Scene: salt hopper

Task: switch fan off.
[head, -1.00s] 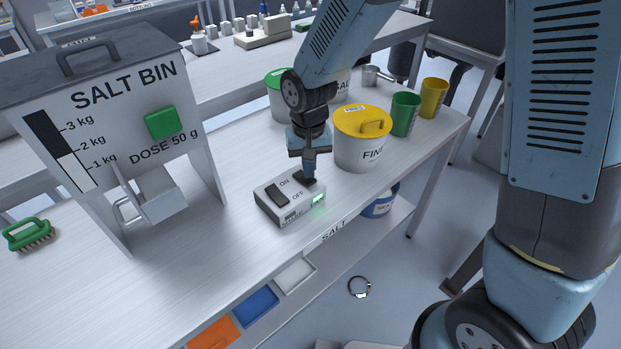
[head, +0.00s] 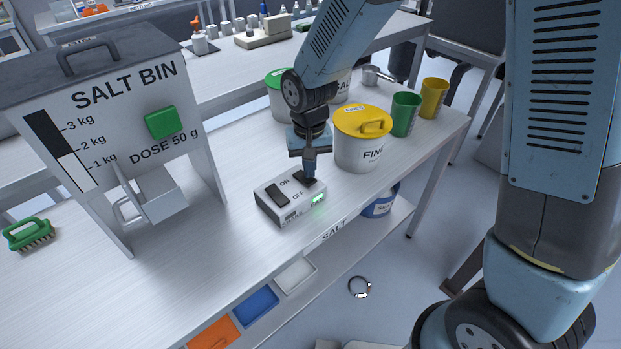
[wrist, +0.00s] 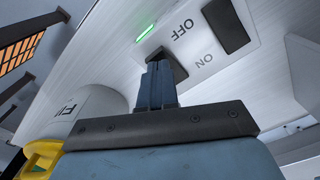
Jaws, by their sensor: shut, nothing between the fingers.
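A light grey switch box (head: 292,212) stands on the bench, marked ON and OFF. It has two dark rockers and a lit green lamp (head: 319,198) at its right side. The left rocker (head: 277,195) is free. My gripper (head: 311,178) is shut and empty, pointing down with its tips at the right rocker, which they partly hide. In the wrist view, my shut fingers (wrist: 158,84) reach the dark rocker (wrist: 166,62) beside the word OFF. The other rocker (wrist: 226,26) is clear, and the green lamp glows (wrist: 145,32). No fan is seen.
A yellow-lidded FINE tub (head: 358,153) stands close right of my gripper. Behind are a green-lidded tub (head: 277,100), a green cup (head: 405,115) and a yellow cup (head: 434,98). The salt bin (head: 100,110) stands left. The bench between bin and box is clear.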

